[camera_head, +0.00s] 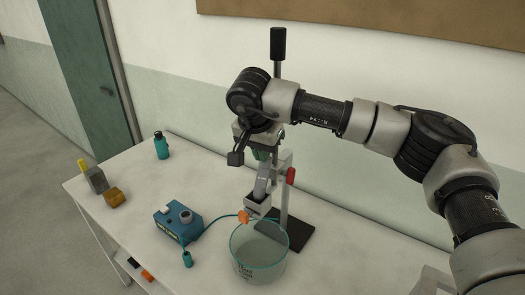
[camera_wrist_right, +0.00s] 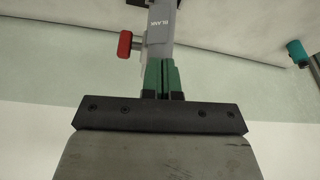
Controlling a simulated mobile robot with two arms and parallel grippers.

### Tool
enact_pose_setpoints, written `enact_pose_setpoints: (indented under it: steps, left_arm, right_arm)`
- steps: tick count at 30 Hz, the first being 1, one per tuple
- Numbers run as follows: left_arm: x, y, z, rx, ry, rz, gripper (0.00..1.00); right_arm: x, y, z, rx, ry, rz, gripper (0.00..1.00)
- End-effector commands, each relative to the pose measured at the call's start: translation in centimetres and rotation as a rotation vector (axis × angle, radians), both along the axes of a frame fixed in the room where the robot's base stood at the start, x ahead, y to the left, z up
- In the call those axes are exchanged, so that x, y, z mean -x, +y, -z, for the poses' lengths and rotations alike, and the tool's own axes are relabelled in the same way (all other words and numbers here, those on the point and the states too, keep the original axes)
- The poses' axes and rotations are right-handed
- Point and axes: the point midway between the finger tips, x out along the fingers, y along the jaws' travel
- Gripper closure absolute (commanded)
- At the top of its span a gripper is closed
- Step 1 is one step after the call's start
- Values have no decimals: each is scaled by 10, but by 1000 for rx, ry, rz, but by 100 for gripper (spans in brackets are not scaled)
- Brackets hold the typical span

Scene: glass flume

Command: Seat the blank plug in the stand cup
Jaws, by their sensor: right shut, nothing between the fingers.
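My right gripper (camera_head: 262,156) is above the stand, its green fingers pointing down. In the right wrist view its fingertips (camera_wrist_right: 163,64) are together with nothing between them. Just beyond the tips is a grey piece marked BLANK, which I take for the blank plug (camera_wrist_right: 159,25); in the head view it is a tilted grey piece (camera_head: 263,184) below the fingers. Its lower end meets a grey block, perhaps the stand cup (camera_head: 257,206); I cannot tell how deeply it sits. The stand (camera_head: 284,203) has a red knob (camera_head: 291,175). My left gripper is not in view.
A glass vessel (camera_head: 258,265) stands in front of the stand's dark base (camera_head: 301,234). A teal box (camera_head: 177,219) has a cable running to an orange piece (camera_head: 243,216). A teal bottle (camera_head: 161,145) and small blocks (camera_head: 113,197) stand left.

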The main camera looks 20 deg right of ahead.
Motion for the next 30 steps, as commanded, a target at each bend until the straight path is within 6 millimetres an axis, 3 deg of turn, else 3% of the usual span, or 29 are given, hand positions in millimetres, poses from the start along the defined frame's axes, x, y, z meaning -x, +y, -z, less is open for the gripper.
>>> enact_pose_setpoints:
  steps: [9, 16, 30]
  left_arm:
    - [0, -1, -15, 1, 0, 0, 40]
    - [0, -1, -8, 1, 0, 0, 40]
    - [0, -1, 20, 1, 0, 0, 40]
  right_arm:
    - [1, 1, -23, 2, 7, -1, 100]
    - [2, 3, -34, 1, 3, -2, 100]
    - [19, 21, -113, 1, 7, -1, 100]
